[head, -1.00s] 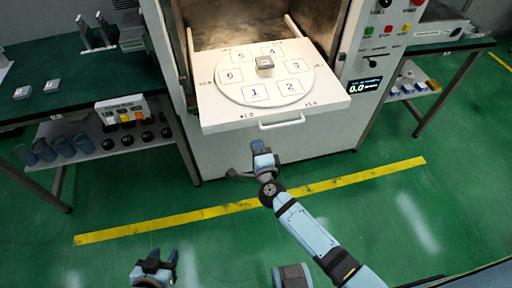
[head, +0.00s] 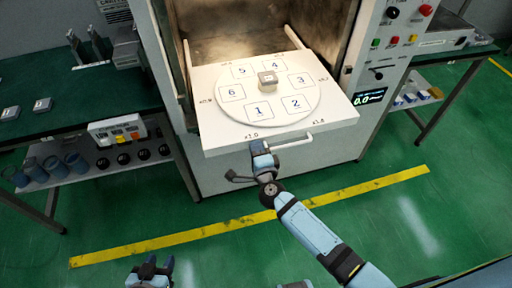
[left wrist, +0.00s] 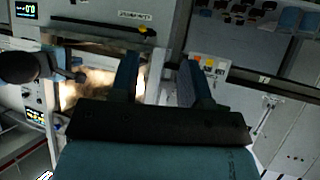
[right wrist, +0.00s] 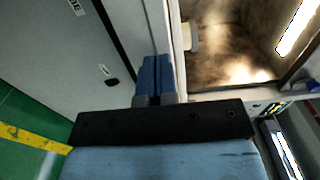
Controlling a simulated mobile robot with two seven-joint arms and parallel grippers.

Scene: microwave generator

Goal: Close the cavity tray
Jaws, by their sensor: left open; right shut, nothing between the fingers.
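The white cavity tray (head: 228,135) is pulled out of the open cavity (head: 245,45) in the head view. A round plate (head: 244,115) with numbered squares lies on it, with a small grey block (head: 268,82) near the plate's middle. The tray's handle (head: 292,142) runs along its front. My right gripper (head: 262,149) is shut and empty, in front of the tray's front face at the handle's left end; I cannot tell whether it touches. Its closed fingers show in the right wrist view (right wrist: 154,75). My left gripper (head: 152,266) is open, low over the floor; its spread fingers show in the left wrist view (left wrist: 160,85).
A control panel (head: 390,45) with buttons stands right of the cavity. A green-topped bench (head: 60,100) with a lower shelf is at left, another bench (head: 440,65) at right. A yellow line (head: 230,222) crosses the green floor, which is clear before the machine.

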